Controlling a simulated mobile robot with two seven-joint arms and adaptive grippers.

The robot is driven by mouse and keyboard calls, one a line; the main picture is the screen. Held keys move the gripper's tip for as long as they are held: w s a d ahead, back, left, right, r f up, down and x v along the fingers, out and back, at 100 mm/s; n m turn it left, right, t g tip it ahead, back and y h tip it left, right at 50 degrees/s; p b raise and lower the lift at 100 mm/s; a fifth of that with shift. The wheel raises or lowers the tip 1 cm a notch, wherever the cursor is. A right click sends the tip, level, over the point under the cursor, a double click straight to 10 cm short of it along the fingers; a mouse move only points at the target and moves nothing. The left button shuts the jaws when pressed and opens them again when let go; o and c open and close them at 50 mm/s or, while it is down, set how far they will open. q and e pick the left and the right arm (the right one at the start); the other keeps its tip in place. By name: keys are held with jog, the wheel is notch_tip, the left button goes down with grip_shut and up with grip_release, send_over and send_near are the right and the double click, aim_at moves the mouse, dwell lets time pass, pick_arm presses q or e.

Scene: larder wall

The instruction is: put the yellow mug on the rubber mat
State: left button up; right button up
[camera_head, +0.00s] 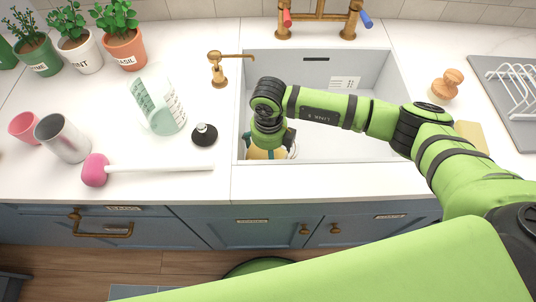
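A yellow thing (258,154), seemingly the yellow mug, is in the white sink at its front left, mostly hidden under my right gripper. My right gripper (268,150) points down into the sink over it. The wrist covers the fingers, so I cannot tell whether they are open or closed on it. A flat grey mat (523,134), likely the rubber mat, lies on the counter at the far right with a white rack on it. My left gripper is not in view.
The sink (345,140) has a brass tap (318,12) behind it. A yellow sponge-like block (471,134) and a wooden-handled brush (447,84) stand between sink and mat.

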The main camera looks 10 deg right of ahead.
jog(key=shift+f, duration=0.4)
jog(key=c, duration=1.2)
jog(key=shift+c, duration=0.2)
